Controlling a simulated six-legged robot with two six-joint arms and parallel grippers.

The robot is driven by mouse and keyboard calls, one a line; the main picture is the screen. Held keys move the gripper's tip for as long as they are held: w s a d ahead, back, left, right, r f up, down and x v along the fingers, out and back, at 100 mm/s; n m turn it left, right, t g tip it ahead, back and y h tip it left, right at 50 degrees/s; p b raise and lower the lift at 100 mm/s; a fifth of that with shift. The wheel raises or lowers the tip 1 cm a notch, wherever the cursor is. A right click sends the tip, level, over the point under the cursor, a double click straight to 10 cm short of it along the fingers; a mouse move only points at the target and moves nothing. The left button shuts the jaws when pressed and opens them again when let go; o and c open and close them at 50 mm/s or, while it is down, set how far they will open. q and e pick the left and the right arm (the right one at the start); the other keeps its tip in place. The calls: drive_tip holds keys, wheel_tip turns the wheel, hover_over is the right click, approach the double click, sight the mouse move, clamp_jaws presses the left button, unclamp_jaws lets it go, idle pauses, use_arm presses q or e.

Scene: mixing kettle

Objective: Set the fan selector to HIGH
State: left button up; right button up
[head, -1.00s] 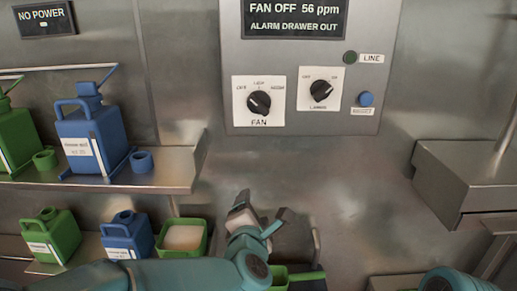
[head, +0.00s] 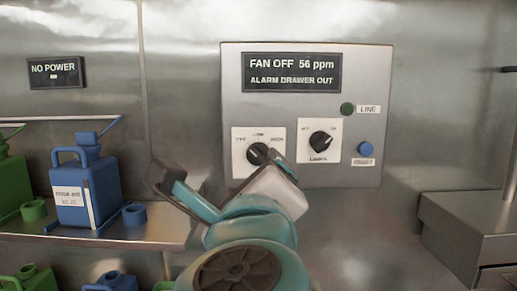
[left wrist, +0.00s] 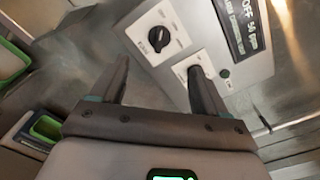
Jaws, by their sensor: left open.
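The fan selector (head: 257,153) is a black knob on a white plate, low on the left of the grey control panel (head: 360,70). Its plate carries a mark at left, one at top and one at right. The panel's display (head: 292,73) reads "FAN OFF 56 ppm" and "ALARM DRAWER OUT". My left gripper (head: 218,168) is open and empty, just in front of and below the selector, and one finger covers part of its plate. In the left wrist view the selector (left wrist: 158,38) lies ahead between the open fingers, apart from them. My right gripper is not in view.
A similar lamps knob (head: 321,141) sits right of the selector, with a green LINE light (head: 347,109) and a blue button (head: 365,148) beside it. A shelf (head: 160,229) with a blue jug (head: 88,190) is at left. A steel box (head: 470,230) juts out at right.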

sight(257, 155)
use_arm(q)
drive_tip(key=w+p, duration=0.5)
drive_tip(key=w, duration=0.6)
drive_tip(key=shift+w+r, duration=0.1)
drive_tip(key=shift+w, duration=0.45)
drive_tip(key=shift+s, duration=0.1)
clamp_jaws()
